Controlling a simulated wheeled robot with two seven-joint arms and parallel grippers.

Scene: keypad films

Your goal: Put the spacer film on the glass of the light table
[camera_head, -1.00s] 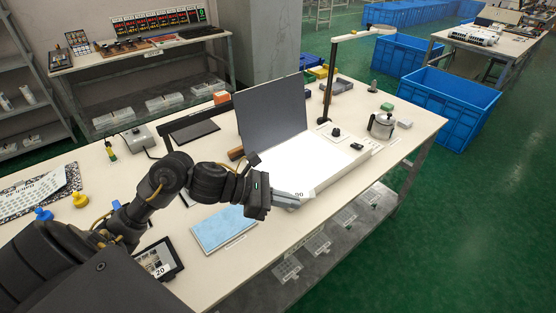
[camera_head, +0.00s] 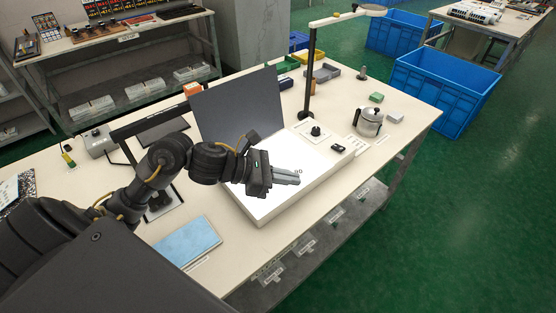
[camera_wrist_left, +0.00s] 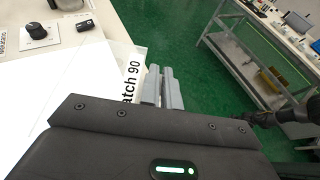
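My left gripper (camera_head: 288,175) is above the lit white glass of the light table (camera_head: 262,213), whose dark lid stands open behind. Its two grey fingers also show close together in the left wrist view (camera_wrist_left: 162,88). They appear shut on the edge of a clear film (camera_wrist_left: 131,82) with black print reading "atch 90"; I cannot read whether it is the spacer film.
A pale blue sheet (camera_head: 188,241) lies left of the light table. A black knob (camera_head: 316,131) sits on the table's control strip, with a metal pot (camera_head: 369,122) farther right. A lamp post (camera_head: 309,75) rises behind.

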